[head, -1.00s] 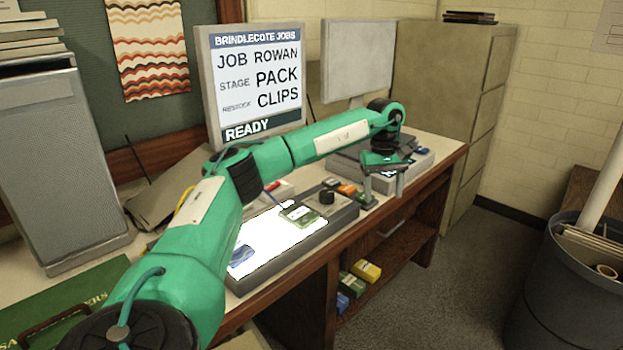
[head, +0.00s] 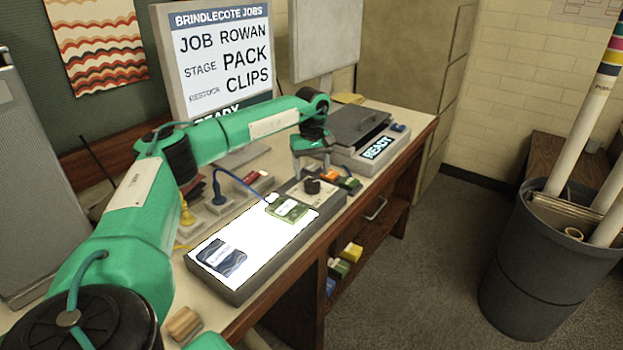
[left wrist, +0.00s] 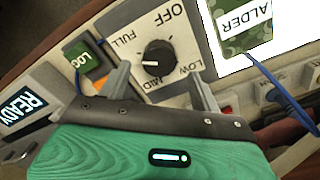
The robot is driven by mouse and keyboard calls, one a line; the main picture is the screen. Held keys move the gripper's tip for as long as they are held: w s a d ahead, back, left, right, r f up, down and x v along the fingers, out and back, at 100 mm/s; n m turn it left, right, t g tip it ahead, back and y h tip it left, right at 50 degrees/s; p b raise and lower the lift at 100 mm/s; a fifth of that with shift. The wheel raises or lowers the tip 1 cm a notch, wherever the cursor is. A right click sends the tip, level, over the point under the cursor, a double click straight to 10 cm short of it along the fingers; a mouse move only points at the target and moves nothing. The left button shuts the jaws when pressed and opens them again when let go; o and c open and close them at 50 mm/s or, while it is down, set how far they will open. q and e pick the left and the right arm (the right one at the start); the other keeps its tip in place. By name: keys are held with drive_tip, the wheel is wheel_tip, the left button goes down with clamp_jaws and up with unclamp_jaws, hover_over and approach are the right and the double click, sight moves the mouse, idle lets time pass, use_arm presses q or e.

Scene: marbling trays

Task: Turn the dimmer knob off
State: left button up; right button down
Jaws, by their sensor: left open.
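The dimmer knob (head: 312,186) is a small black dial at the far right end of the lit light panel (head: 236,287). In the left wrist view the knob (left wrist: 157,57) sits on a pale plate marked OFF, LOW, MID and FULL. Its white mark lies on the FULL and MID side, away from OFF. My left gripper (head: 312,168) is open just above the knob. In the left wrist view its fingertips (left wrist: 160,77) stand apart on either side of the knob, not visibly touching it. My right gripper is not in view.
A green ALDER card (head: 287,209) and a dark blue card (head: 221,257) lie on the lit panel. A blue cable (head: 238,178) runs close by.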

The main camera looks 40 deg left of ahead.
sight(312, 182)
use_arm(q)
drive_tip(key=shift+f, duration=1.95)
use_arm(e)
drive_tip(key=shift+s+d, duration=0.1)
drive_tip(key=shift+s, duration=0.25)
use_arm(q)
drive_tip(key=shift+d, duration=0.1)
drive_tip(key=c, duration=1)
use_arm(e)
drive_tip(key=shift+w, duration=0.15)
